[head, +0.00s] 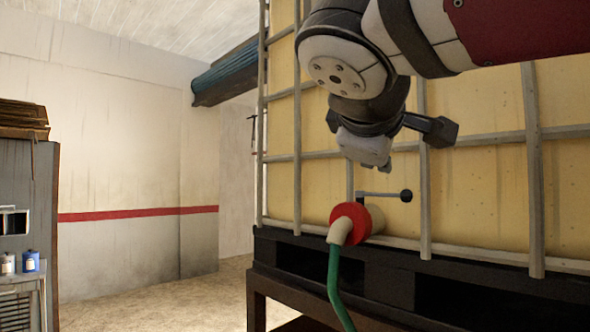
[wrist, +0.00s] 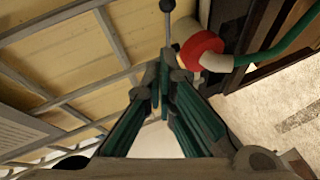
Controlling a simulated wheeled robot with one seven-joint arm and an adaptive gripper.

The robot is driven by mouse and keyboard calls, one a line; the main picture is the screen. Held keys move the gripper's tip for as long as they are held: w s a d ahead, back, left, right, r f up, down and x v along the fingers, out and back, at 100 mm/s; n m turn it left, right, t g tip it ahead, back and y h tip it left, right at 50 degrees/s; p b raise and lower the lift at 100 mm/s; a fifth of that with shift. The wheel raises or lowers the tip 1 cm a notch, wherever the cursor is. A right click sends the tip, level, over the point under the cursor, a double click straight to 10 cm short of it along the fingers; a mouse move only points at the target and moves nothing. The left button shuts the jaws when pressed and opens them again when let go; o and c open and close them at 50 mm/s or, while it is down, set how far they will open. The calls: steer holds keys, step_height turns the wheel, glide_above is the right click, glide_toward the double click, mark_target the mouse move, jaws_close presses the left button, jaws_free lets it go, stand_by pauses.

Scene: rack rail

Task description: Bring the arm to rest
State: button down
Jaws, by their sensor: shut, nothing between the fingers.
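My gripper (wrist: 166,70) is shut and empty, its two green-sided fingers meeting in the wrist view. In the head view my arm comes in from the upper right, and the gripper body (head: 366,145) hangs in front of the caged tank, above the valve; its fingertips cannot be made out there. The valve has a red collar (head: 350,223), a pale spout and a lever with a dark knob (head: 406,195) pointing right. The red collar (wrist: 201,50) shows beyond the fingers in the wrist view, apparently apart from them.
A yellowish tank (head: 480,200) in a grey bar cage stands on a black pallet (head: 390,285) over a brown frame. A green hose (head: 336,290) hangs from the spout. A grey cabinet (head: 45,190) stands far left. The floor (head: 170,300) between is open.

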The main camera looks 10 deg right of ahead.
steer(key=s+f+m+g+y, duration=0.2)
steer(key=s+f, duration=0.4)
steer(key=f, duration=0.5)
steer(key=s+f+m+g+y, duration=0.2)
steer(key=s+f+m+g, duration=0.1)
steer(key=f, duration=0.8)
steer(key=s+f+m+g+y, duration=0.2)
steer(key=s+f, duration=0.6)
steer(key=f, duration=0.4)
steer(key=shift+s+d+m+g+y, duration=0.3)
steer(key=shift+d+m+g+y, duration=0.15)
steer(key=shift+m, duration=0.55)
steer(key=shift+a+f, duration=0.1)
